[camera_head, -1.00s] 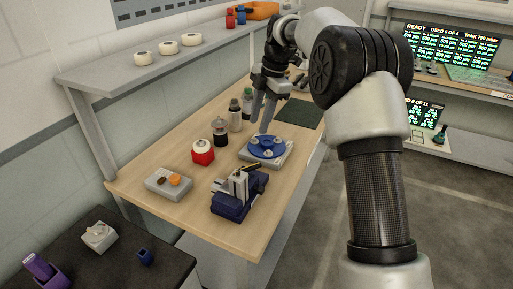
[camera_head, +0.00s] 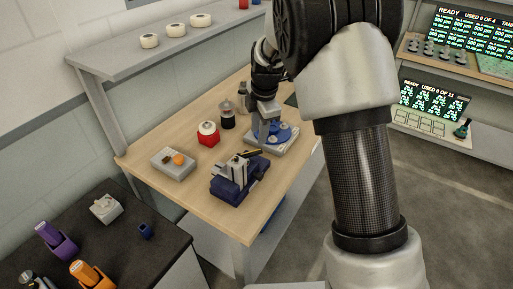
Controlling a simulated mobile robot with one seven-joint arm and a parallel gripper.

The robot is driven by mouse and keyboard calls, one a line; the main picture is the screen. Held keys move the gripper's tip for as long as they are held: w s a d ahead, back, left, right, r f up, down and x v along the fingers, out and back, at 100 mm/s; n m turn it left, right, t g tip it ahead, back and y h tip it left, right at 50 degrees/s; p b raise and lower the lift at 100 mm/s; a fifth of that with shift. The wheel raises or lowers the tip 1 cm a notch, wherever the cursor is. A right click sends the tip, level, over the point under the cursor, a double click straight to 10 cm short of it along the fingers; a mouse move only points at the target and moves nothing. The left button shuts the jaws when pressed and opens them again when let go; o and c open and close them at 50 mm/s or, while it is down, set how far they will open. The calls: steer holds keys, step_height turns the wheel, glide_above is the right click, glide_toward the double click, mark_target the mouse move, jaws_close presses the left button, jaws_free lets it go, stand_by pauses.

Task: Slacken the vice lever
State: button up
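The blue vice (camera_head: 236,178) stands near the front edge of the wooden bench, with pale metal jaws. A dark and yellowish bar (camera_head: 250,153) shows at its top right; I cannot tell for sure whether it is the lever. My gripper (camera_head: 263,146) points down just behind and above the vice, in front of the blue round plate on its grey base. The fingertips look close to the bar, but I cannot tell whether they touch. The fingers overlap from this view, so their gap is hidden.
A grey box with an orange button (camera_head: 173,163) and a red container (camera_head: 208,135) stand left of the vice. A dark bottle (camera_head: 228,117) stands behind. The blue round plate (camera_head: 285,132) is close behind my gripper. The bench's left front is clear.

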mark_target(256, 151)
steer(key=f, duration=0.3)
steer(key=w+f, duration=0.1)
steer(key=f, duration=0.5)
steer(key=shift+w+a, duration=0.3)
steer(key=shift+a, duration=0.05)
jaws_close()
